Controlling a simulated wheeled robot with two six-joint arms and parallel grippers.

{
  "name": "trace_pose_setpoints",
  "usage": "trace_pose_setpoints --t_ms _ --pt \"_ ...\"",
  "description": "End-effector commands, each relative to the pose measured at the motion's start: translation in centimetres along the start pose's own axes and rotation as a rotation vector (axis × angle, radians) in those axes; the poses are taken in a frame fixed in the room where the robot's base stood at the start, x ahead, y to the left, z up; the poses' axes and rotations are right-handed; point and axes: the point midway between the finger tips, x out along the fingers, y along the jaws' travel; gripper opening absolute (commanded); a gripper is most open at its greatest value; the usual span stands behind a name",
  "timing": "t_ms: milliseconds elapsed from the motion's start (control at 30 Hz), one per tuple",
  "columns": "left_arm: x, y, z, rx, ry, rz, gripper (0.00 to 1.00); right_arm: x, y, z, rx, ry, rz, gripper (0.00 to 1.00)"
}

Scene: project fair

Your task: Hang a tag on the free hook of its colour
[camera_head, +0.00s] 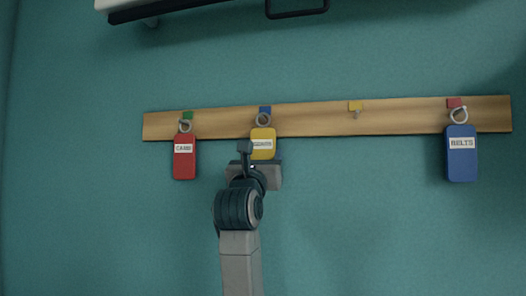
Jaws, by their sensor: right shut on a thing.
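A wooden rail (315,119) on the wall carries hooks under green (187,115), blue (265,109), yellow (355,106) and red (454,102) markers. The yellow-marked hook (357,115) is bare. A yellow tag (263,136) with a white label is at the blue-marked place; I cannot tell whether its ring (263,119) is on the hook. My right gripper (262,160) is shut on its lower part. A red tag (184,164) hangs under the green marker and a blue tag (461,166) under the red marker. My left gripper is out of view.
A small blue patch (279,155) shows just right of the yellow tag's lower edge; I cannot tell what it is. A pale object with a dark edge (168,10) juts in above the rail. The teal wall (370,220) below the rail is clear.

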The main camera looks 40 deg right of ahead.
Motion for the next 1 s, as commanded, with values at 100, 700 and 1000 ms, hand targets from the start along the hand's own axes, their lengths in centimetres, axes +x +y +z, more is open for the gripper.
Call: trace_pose_setpoints --t_ms 100,700,1000 --pt "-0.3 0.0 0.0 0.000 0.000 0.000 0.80 0.2 0.0 0.4 0.000 0.000 0.000 0.41" --pt "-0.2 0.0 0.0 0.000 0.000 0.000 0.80 -0.5 0.0 0.8 0.000 0.000 0.000 0.41" --pt "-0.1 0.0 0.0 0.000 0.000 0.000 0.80 -1.6 0.0 1.4 0.001 0.000 0.001 0.41"
